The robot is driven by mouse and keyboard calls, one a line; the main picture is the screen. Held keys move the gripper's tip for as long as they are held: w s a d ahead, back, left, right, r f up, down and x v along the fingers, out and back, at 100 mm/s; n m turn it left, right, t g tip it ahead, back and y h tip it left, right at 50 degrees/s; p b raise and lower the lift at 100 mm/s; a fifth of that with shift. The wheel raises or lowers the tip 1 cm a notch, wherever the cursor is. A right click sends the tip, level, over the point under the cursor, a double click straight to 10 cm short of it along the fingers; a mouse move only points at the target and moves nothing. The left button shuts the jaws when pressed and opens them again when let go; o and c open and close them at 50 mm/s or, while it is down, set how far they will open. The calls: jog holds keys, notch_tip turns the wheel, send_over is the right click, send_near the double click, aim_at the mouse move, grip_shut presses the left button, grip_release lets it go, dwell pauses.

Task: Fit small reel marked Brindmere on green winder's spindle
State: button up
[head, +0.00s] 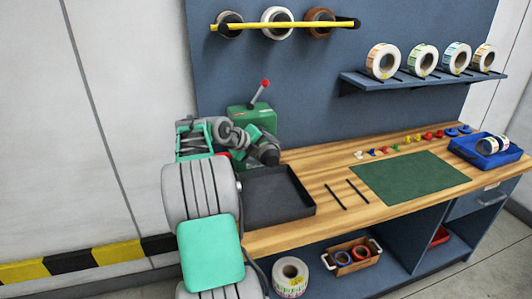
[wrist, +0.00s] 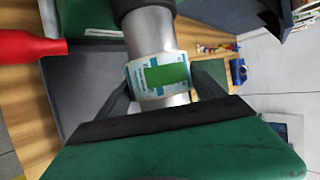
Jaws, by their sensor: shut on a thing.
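The green winder (head: 246,120) stands at the back left of the bench, with a red-knobbed lever on top. My gripper (wrist: 163,82) is shut on a small reel (wrist: 145,76), with a dark finger on either side. The reel has a white, blue and green printed band; its wording is too small to read. A silver spindle (wrist: 150,43) shows beyond the reel, and metal also shows on the near side, so the reel appears to be around it. In the head view my arm hides the reel and spindle.
A dark tray (head: 275,195) lies in front of the winder. A red handle (wrist: 28,45) is close by in the wrist view. A green mat (head: 410,178), a blue bin (head: 486,152) with reels and small coloured parts are farther right.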

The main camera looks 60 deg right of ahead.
jog(key=shift+w+d+r+p, duration=0.15)
jog(key=shift+w+d+p, duration=1.15)
jog(key=shift+w+d, duration=0.45)
jog(key=shift+d, duration=0.05)
jog(key=o, duration=1.4)
jog(key=shift+c, duration=0.2)
jog(key=w+a+r+p, duration=0.2)
jog(key=w+a+r, duration=0.1)
jog(key=r, duration=0.1)
jog(key=shift+w+a+r, duration=0.2)
jog(key=shift+w+a, duration=0.15)
